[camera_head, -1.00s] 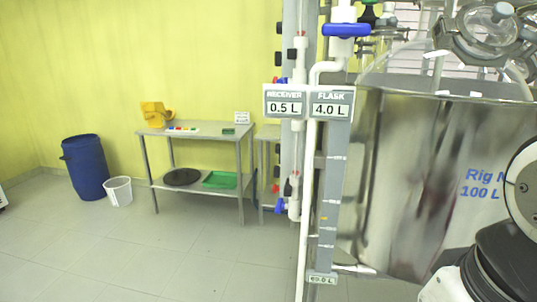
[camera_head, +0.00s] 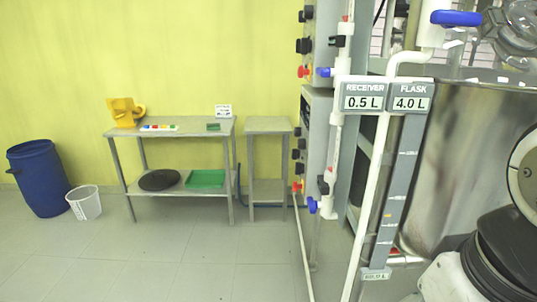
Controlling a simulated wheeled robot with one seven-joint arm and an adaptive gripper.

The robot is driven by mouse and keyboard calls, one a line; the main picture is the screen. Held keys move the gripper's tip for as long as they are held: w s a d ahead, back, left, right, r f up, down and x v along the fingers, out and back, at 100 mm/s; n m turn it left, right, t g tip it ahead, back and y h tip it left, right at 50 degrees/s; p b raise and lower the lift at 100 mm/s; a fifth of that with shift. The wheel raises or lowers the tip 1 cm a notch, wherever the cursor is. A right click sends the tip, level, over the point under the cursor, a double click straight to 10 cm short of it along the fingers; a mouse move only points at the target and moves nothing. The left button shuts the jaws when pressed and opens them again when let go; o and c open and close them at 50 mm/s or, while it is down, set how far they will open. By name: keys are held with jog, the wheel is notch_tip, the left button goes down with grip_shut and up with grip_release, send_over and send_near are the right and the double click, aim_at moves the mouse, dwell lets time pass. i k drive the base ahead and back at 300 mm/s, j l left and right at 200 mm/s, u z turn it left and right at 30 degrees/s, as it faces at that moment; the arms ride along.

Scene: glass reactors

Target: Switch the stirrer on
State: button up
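No stirrer or stirrer switch can be made out for sure. A steel reactor vessel (camera_head: 465,165) stands at the right, with glass parts (camera_head: 515,30) above it. Left of it, two grey boxes seen edge-on, an upper one (camera_head: 324,40) and a lower one (camera_head: 318,125), carry black knobs and red and yellow parts on their left sides. Their faces are too oblique to read. My gripper is out of view; only part of my arm shows at the right edge.
Signs (camera_head: 386,96) read receiver 0.5 L and flask 4.0 L. A steel table (camera_head: 215,127), a smaller stand (camera_head: 268,124), a blue barrel (camera_head: 40,178) and a white bucket (camera_head: 84,203) stand along the yellow wall. The floor (camera_head: 190,265) at front left is clear.

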aim_at(295, 153)
jog(key=j+z, duration=0.1)
jog(key=j, duration=0.35)
jog(key=i+j+u, duration=0.45)
jog(key=i+j, duration=0.2)
jog(key=i+j+z, duration=0.25)
jog(key=i, duration=0.25)
jog(key=i+j+z, duration=0.3)
jog(key=i, duration=0.2)
